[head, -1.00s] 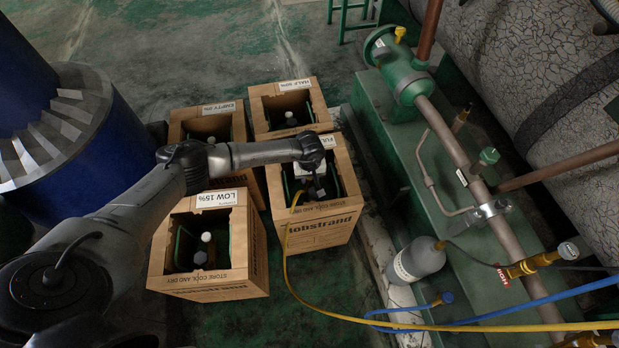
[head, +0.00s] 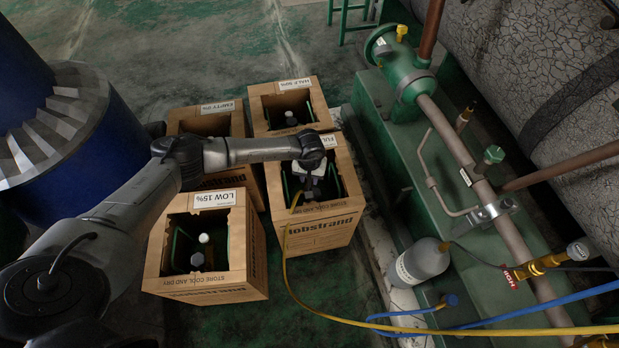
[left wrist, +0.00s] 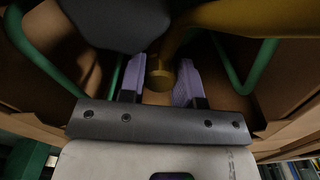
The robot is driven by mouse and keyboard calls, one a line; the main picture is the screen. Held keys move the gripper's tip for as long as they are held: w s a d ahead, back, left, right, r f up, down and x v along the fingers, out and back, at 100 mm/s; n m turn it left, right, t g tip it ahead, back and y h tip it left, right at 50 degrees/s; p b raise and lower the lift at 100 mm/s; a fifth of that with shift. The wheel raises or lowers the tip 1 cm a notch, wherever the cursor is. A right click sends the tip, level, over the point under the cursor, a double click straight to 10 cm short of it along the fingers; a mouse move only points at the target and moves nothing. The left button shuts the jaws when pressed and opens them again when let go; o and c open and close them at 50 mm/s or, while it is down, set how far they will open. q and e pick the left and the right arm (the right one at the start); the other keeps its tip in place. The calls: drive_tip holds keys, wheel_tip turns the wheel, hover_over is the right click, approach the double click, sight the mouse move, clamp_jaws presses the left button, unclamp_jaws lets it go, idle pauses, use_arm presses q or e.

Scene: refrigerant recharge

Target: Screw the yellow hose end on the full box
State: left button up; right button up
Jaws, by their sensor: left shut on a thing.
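The full box (head: 318,232) is an open cardboard carton with a label partly hidden by my arm. My left gripper (head: 311,192) reaches down into its opening. In the left wrist view, its pale purple fingers (left wrist: 160,84) are shut on the brass yellow hose end (left wrist: 160,70). A dark rounded part (left wrist: 115,22) and green frame bars (left wrist: 232,78) of the cylinder in the box are close by. I cannot tell whether the hose end is seated on the cylinder's valve. The yellow hose (head: 288,268) runs out over the box's front edge. My right gripper is not in view.
Boxes marked low 15% (head: 205,285), empty (head: 204,122) and half (head: 290,92) stand close around the full box. A green skid (head: 440,215) with pipes is at right. A grey bottle (head: 420,262) and a blue hose (head: 530,303) are near it.

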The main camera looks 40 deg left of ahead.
use_arm(q)
drive_tip(key=shift+s+a+f+m, duration=0.1)
drive_tip(key=shift+f+m, duration=0.1)
drive_tip(key=shift+m, duration=0.1)
drive_tip(key=shift+m, duration=0.9)
drive_tip(key=shift+f+m, duration=0.1)
drive_tip(key=shift+m, duration=0.7)
